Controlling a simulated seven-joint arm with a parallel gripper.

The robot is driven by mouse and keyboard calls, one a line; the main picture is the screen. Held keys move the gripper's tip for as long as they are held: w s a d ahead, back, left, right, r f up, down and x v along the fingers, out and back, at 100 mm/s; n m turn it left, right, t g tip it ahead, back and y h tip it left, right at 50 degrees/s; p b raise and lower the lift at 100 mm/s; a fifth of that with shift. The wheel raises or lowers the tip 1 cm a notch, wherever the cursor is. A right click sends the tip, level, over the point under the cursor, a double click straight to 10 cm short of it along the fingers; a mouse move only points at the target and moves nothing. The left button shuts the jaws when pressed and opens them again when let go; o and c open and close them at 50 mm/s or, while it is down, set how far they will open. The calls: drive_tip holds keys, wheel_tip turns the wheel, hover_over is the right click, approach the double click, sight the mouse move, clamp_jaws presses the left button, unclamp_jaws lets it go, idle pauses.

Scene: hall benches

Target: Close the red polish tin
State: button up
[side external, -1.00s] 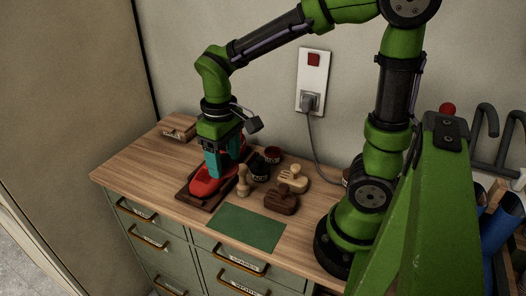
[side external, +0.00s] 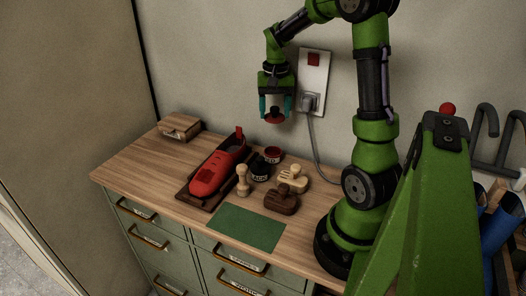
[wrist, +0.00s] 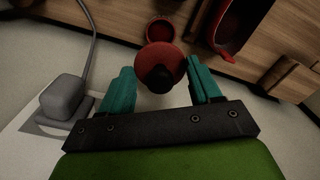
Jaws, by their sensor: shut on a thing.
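The red polish tin (side external: 272,153) stands open on the bench, near the wall behind the black tin. It also shows in the wrist view (wrist: 158,27) as a round red cup with a dark inside. My gripper (side external: 275,108) is raised above and behind the tin, near the wall. It is shut on a red round lid (side external: 274,119) with a dark knob, held clear of the bench. In the wrist view the lid (wrist: 150,62) sits between the teal fingers, just below the tin in the picture. Exact finger contact is hard to make out.
A red shoe (side external: 207,181) lies on a dark tray (side external: 188,195). A black tin (side external: 259,170), a wooden stamp-like piece (side external: 242,182) and brushes (side external: 281,200) stand close to the tin. A wall socket with plug (side external: 308,103) and cable is right of my gripper. A green mat (side external: 247,229) is clear.

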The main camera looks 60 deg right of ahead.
sight(274, 112)
drive_tip(key=shift+a+f, duration=0.15)
drive_tip(key=shift+f, duration=5.15)
drive_tip(key=shift+f, duration=0.15)
drive_tip(key=o, duration=1.2)
drive_tip(key=shift+o, duration=0.2)
drive_tip(key=shift+r, duration=3.5)
drive_tip(key=shift+c, duration=0.3)
clamp_jaws()
